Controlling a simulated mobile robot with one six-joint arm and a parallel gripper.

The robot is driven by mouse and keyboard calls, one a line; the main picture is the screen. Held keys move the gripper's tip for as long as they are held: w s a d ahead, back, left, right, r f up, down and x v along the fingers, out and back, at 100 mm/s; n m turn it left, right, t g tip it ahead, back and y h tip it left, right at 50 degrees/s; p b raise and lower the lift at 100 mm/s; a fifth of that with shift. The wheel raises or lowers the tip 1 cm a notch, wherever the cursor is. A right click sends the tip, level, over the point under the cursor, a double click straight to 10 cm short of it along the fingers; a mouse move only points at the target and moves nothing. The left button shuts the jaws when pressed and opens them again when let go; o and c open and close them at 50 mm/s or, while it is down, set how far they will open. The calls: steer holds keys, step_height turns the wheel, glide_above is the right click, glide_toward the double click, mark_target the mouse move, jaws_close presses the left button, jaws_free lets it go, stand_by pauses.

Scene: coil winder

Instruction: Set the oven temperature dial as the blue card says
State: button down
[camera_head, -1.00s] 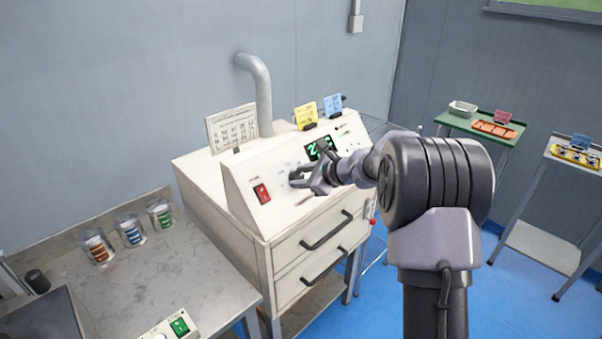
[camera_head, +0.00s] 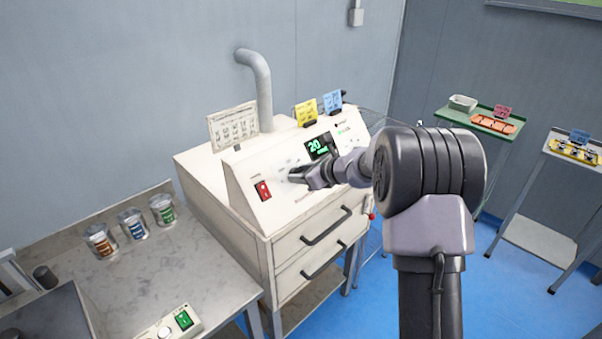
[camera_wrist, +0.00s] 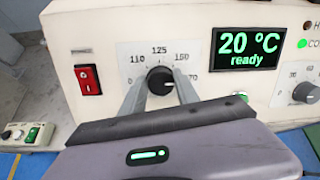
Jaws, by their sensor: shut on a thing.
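My gripper (camera_wrist: 160,93) is shut on the dial, one finger on each side. In the head view my gripper (camera_head: 297,177) reaches the panel and hides the dial. The oven display (camera_wrist: 247,45) reads 20 °C, ready. The blue card (camera_head: 332,101) stands on top of the oven; its writing is too small to read.
A red switch (camera_wrist: 88,79) is left of the dial, and a second knob (camera_wrist: 305,92) is to the right. A yellow card (camera_head: 306,112) and a white chart (camera_head: 233,127) stand on the oven.

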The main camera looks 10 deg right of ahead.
steer(key=c, duration=0.9)
jaws_free()
steer(key=p+v, duration=0.3)
steer(key=v, duration=1.4)
steer(key=shift+s+d+r+p, duration=0.1)
steer(key=shift+s+r+p, duration=0.05)
steer(key=shift+r+p, duration=0.15)
